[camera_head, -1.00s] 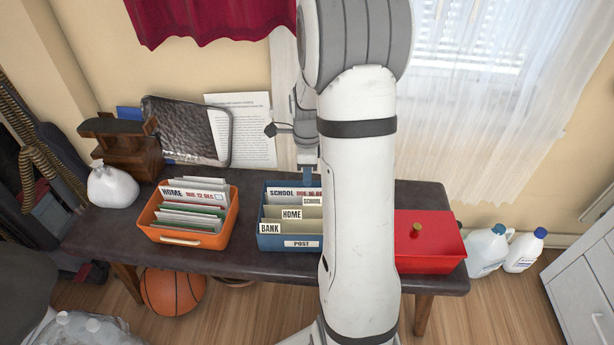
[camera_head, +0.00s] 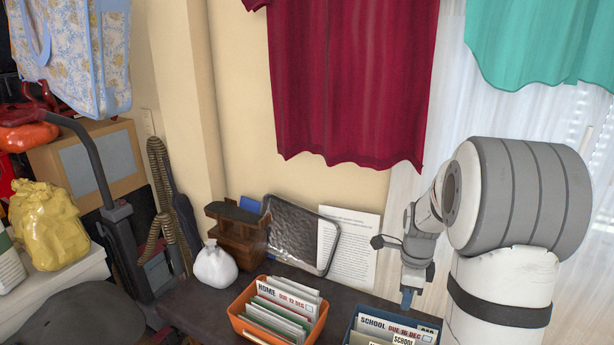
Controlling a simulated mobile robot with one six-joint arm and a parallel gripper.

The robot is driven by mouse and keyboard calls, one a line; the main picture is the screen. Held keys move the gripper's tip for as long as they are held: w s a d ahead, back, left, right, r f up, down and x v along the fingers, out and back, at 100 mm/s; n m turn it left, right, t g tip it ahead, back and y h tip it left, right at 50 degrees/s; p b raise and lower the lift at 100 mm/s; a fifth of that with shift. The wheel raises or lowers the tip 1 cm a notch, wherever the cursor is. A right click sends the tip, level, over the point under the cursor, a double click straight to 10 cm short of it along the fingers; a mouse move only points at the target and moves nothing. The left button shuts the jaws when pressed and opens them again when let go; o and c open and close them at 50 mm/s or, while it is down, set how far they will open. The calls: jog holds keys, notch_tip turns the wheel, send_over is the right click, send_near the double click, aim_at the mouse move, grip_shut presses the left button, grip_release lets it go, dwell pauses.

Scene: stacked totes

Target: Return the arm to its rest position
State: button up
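My gripper (camera_head: 407,298) shows at the lower right in the head view, at the end of my white and grey arm. It hangs pointing down above the back of the blue box (camera_head: 352,338), close to its cards. Its fingers are small and seen edge-on, so I cannot tell whether they are open or shut. I see nothing hanging from it. The blue box holds cards, one marked SCHOOL, and its lower part is cut off by the frame edge.
An orange box (camera_head: 236,322) of cards stands left of the blue box on the dark bench (camera_head: 190,312). A white bag (camera_head: 215,265), a wooden stand (camera_head: 236,236), a dark tray (camera_head: 296,236) and a paper sheet (camera_head: 350,250) are behind. Red and teal cloths hang above.

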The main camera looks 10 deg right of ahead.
jog(key=s+a+r+n+t+p, duration=0.1)
jog(key=s+a+r+n+p, duration=0.4)
jog(key=r, duration=0.5)
jog(key=s+a+r+n+p, duration=0.5)
jog(key=s+r+n+p, duration=0.2)
jog(key=r+n+p, duration=0.2)
jog(key=s+a+r+n+t+p, duration=0.1)
jog(key=s+a+r+n+p, duration=0.4)
jog(key=r+n, duration=0.4)
notch_tip(320, 180, up, 4)
jog(key=shift+s+r+t+p, duration=0.25)
jog(key=shift+s+p, duration=0.4)
jog(key=shift+p, duration=0.6)
